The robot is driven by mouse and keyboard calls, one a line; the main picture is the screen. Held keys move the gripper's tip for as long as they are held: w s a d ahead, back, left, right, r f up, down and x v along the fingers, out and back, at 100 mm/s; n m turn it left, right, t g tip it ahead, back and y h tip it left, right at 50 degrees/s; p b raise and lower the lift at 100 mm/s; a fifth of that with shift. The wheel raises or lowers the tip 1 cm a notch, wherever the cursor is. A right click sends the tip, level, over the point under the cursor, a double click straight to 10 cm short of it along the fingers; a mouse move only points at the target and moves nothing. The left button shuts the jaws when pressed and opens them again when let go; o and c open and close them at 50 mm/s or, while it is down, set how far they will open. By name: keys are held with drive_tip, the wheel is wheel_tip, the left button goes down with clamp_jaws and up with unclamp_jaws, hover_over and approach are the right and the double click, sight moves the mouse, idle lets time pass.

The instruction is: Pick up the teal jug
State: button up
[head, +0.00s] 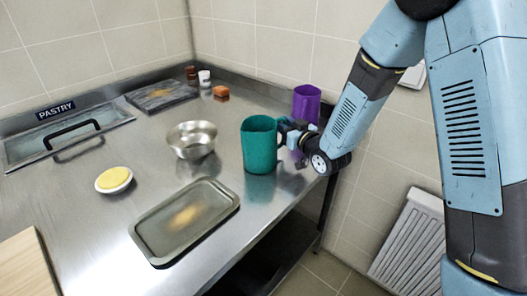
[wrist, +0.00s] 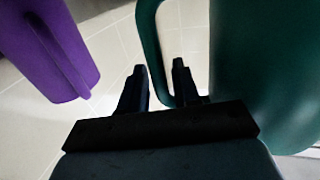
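The teal jug (head: 260,146) stands upright on the steel counter near its right edge. In the wrist view its body (wrist: 262,75) fills the right side, and its handle (wrist: 152,50) runs down between my two fingers. My gripper (wrist: 160,68) looks open around the handle. One finger is inside the handle loop; the other is outside it, close to the handle. A small gap shows on the inner side. In the head view my gripper (head: 290,130) reaches the jug's right side, and its fingertips are hard to make out.
A purple jug (head: 306,104) stands just behind my gripper; it also shows at left in the wrist view (wrist: 50,50). A steel bowl (head: 192,138), a grey tray (head: 185,222) and a white dish with yellow contents (head: 114,180) lie to the left. The counter's edge is close by.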

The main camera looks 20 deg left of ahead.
drive_tip(key=shift+s+a, duration=0.15)
drive_tip(key=shift+a, duration=0.05)
clamp_jaws()
drive_tip(key=shift+r, duration=0.15)
idle(0.9)
